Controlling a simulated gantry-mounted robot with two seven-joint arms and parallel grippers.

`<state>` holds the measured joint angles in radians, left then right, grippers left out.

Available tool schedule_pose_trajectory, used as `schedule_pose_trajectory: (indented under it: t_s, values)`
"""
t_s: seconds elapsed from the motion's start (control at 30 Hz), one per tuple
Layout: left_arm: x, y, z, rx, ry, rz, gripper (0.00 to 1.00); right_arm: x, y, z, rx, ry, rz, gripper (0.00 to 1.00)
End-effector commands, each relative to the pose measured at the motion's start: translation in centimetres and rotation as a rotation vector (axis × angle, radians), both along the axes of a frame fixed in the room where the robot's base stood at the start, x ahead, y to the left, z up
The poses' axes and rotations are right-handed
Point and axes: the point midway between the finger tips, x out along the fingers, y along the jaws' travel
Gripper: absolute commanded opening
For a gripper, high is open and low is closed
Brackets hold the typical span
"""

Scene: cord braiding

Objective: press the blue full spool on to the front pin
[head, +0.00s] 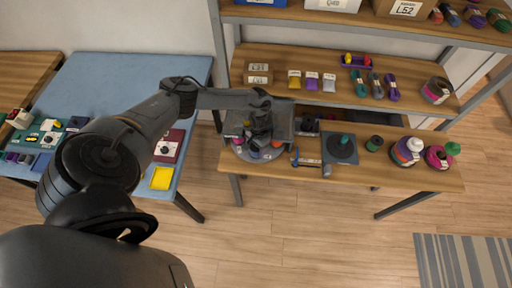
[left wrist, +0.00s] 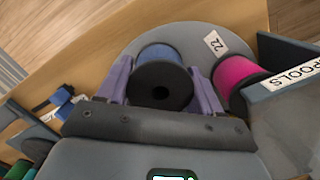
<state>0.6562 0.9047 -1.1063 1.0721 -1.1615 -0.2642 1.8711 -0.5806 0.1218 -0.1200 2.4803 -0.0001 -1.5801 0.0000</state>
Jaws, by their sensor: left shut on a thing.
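The blue spool (left wrist: 160,56) shows in the left wrist view, with a black end face and a dark centre hole toward the camera. My left gripper (left wrist: 162,88) has its two purple fingers on either side of this spool and is shut on it. The spool is over or on a round grey plate (left wrist: 193,33) with a "22" label. The front pin is hidden, so I cannot tell how the spool sits on it. In the head view my left gripper (head: 262,138) reaches down over the left end of the workbench. My right gripper is not in view.
A magenta spool (left wrist: 237,76) stands close to the right finger. A grey bin labelled "SPOOLS" (left wrist: 290,85) is beside it. On the workbench (head: 300,176) are a dark square board (head: 340,157) and several spools at the right. A shelf (head: 345,98) stands behind.

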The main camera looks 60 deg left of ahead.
Motion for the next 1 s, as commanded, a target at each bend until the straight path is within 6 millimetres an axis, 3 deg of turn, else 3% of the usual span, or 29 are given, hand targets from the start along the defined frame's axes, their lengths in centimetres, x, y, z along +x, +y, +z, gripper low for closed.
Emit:
schedule_pose_trajectory:
  t_s: [0.5,0.53,0.7,1.0]
  values:
    - [-0.02,0.03,-0.32,0.001,0.0,0.0,0.34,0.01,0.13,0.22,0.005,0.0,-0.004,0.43]
    - [-0.02,0.03,-0.33,0.001,0.0,0.0,0.67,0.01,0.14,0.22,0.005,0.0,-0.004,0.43]
    - [-0.03,0.01,-0.33,0.001,0.0,0.0,0.93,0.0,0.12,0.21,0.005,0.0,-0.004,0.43]
    - [-0.02,0.01,-0.32,0.0,0.0,0.0,1.0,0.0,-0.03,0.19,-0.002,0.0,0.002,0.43]
